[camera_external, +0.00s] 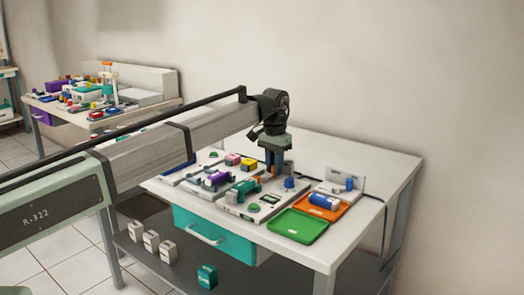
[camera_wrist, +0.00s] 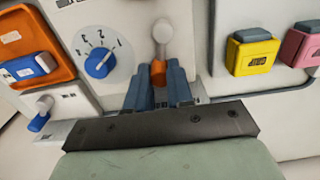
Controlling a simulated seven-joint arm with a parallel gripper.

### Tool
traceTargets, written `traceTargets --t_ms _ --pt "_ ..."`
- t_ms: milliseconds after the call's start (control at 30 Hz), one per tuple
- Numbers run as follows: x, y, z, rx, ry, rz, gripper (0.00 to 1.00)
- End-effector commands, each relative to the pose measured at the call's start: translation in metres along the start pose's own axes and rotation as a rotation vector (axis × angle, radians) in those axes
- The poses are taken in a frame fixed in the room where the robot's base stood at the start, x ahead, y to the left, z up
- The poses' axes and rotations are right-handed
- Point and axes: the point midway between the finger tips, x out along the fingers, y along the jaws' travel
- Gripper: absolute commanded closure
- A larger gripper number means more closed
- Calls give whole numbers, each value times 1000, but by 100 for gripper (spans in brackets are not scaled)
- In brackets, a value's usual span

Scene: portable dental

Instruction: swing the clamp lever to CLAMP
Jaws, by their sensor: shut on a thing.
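My gripper (camera_wrist: 158,82) reaches down over the panel, its blue-grey fingers closed around an orange piece (camera_wrist: 158,70) that I take to be the clamp lever's handle. A pale ball knob on a stem (camera_wrist: 163,32) stands just beyond the fingertips; I cannot tell whether it belongs to the same lever. In the external view my gripper (camera_external: 274,162) is low over the devices at the back of the table, with orange showing by its fingers. The fingers and gripper body hide the lever's base, and no CLAMP marking is readable.
A blue dial (camera_wrist: 98,62) with numbers sits left of the fingers. A yellow block (camera_wrist: 252,54) and a pink block (camera_wrist: 300,44) stand at the right. In the external view a green tray (camera_external: 298,226) and an orange tray (camera_external: 334,212) lie near the table's right side.

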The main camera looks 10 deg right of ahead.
Motion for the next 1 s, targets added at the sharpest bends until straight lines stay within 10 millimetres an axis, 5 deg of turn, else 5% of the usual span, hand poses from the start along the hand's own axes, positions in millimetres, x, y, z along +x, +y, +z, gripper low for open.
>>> traceTargets --t_ms 433,1000 --pt "0 10 4 256 1 0 100" --pt "0 12 5 306 1 1 100"
